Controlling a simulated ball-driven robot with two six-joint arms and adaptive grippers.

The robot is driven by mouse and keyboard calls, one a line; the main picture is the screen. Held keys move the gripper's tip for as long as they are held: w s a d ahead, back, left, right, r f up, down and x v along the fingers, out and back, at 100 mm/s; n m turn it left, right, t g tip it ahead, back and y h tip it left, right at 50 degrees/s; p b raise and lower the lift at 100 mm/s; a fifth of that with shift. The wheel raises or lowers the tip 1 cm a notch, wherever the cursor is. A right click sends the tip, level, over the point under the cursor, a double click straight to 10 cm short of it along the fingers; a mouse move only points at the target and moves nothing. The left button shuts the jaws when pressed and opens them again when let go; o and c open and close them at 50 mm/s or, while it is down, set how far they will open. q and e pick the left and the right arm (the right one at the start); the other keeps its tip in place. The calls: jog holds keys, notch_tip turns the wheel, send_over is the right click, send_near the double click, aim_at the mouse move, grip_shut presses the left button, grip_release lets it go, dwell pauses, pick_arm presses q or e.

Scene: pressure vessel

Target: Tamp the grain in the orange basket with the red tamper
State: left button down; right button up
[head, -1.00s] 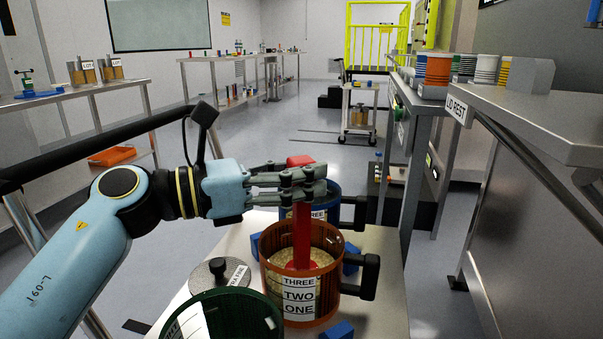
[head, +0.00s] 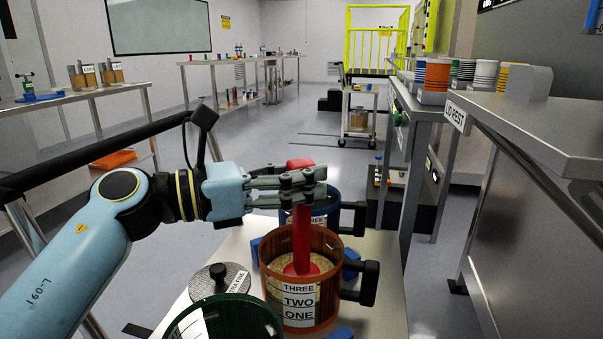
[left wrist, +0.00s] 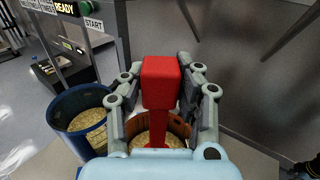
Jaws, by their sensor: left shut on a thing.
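The orange basket (head: 268,285) stands on the pale table, with a white label reading THREE, TWO, ONE and a black handle on its right. Tan grain (head: 324,263) lies inside it. The red tamper (head: 302,235) stands upright in the basket, its round foot on the grain. My left gripper (head: 318,184) is shut on the tamper's shaft just under its red top. In the left wrist view the tamper's square head (left wrist: 162,82) sits between the fingers, with the orange basket (left wrist: 180,127) below. My right gripper is not in view.
A blue basket (head: 333,203) with grain stands just behind the orange one. A green basket (head: 232,305) is in front at left, beside a grey lid (head: 218,279) with a black knob. Blue blocks lie around the orange basket. A LID REST bench (head: 540,125) stands at right.

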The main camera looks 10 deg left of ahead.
pick_arm(q)
jog(key=shift+f, duration=0.4)
jog(key=shift+r, duration=0.2)
jog(key=shift+r+p, duration=1.05)
jog(key=shift+r, duration=0.3)
jog(key=shift+f, duration=0.1)
jog(key=shift+f+b, duration=1.1)
jog(key=shift+f, duration=0.25)
jog(key=shift+r, duration=0.1)
jog(key=shift+r+p, duration=1.15)
jog(key=shift+r, duration=0.2)
